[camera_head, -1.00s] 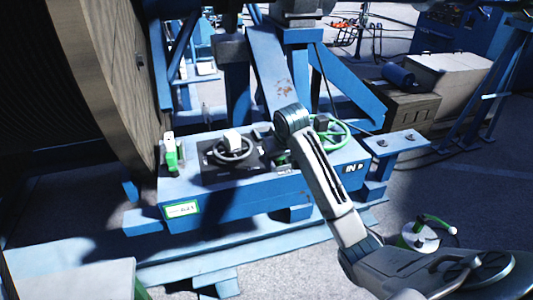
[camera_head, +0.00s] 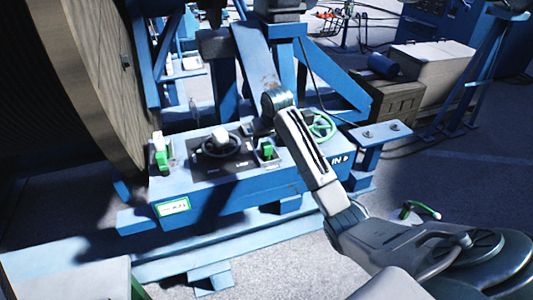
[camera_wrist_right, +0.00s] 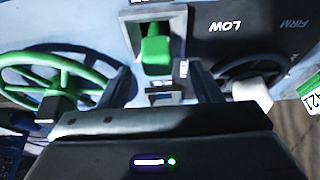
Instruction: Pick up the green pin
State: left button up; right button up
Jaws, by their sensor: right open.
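A green upright handle, which looks like the pin, stands in a slot on the blue panel (camera_head: 225,195), right of the black handwheel (camera_head: 238,152). It shows in the head view (camera_head: 267,150) and in the wrist view (camera_wrist_right: 157,50). My right gripper (camera_head: 260,128) is over the panel by this handle; its fingers are mostly hidden in the head view. In the right wrist view my gripper (camera_wrist_right: 163,88) is open and empty, and the green handle appears just beyond the gap between the fingers. Another green-and-white handle (camera_head: 160,154) stands at the panel's left end. My left gripper is not in view.
A green handwheel (camera_head: 321,127) stands right of the handle, close to my right arm. A large wooden reel (camera_head: 85,90) fills the left side. Blue frame posts rise behind the panel. A green handle (camera_head: 424,210) shows low at the right.

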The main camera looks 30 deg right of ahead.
aim_at(267, 144)
jog(key=p+x, duration=0.1)
jog(key=x, duration=0.2)
jog(key=shift+d+f+p, duration=0.15)
jog(key=shift+p, duration=0.25)
jog(key=shift+w+f, duration=0.1)
jog(key=shift+f, duration=0.25)
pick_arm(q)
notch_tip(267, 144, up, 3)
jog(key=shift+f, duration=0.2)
pick_arm(e)
jog(key=shift+c, duration=0.5)
grip_shut()
jog(key=shift+r, duration=0.1)
